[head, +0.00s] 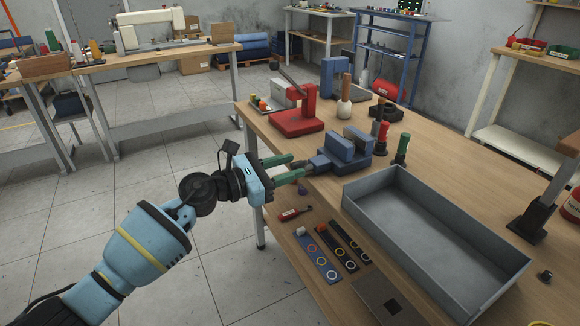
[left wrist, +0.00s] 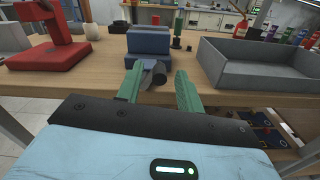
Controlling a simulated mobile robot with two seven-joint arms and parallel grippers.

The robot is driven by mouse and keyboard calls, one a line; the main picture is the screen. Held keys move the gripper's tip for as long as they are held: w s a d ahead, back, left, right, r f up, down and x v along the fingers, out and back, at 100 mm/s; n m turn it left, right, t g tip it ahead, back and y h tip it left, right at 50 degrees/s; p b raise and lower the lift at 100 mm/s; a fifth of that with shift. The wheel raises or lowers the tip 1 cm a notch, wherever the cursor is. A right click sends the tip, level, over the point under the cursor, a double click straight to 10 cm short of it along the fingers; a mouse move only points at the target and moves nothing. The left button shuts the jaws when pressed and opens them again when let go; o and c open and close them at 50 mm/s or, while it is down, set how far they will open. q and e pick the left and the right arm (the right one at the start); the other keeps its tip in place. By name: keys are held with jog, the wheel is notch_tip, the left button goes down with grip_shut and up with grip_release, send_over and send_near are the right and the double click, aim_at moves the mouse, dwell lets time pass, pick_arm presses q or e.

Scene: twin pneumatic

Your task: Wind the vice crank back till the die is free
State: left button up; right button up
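The blue vice (head: 340,152) sits at the near-left edge of the wooden bench, its two upright jaws close together. I cannot make out a die between them. The vice (left wrist: 148,42) is also straight ahead in the left wrist view. Its crank, a grey arm with a dark round handle (left wrist: 160,82), points toward me. My left gripper (head: 298,167) is at the crank with its green fingers apart. In the left wrist view the handle lies between the fingers (left wrist: 158,88), nearer the left one; contact is unclear. My right gripper is not in view.
A large grey tray (head: 435,235) lies right of the vice. A red press (head: 300,115) stands behind-left. Coloured-ring strips (head: 318,256) lie at the near side. Open floor is left of the bench.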

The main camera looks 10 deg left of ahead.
pick_arm(q)
jog(key=shift+w+d, duration=0.25)
jog(key=shift+d, duration=0.1)
jog(key=shift+c, duration=0.4)
grip_shut()
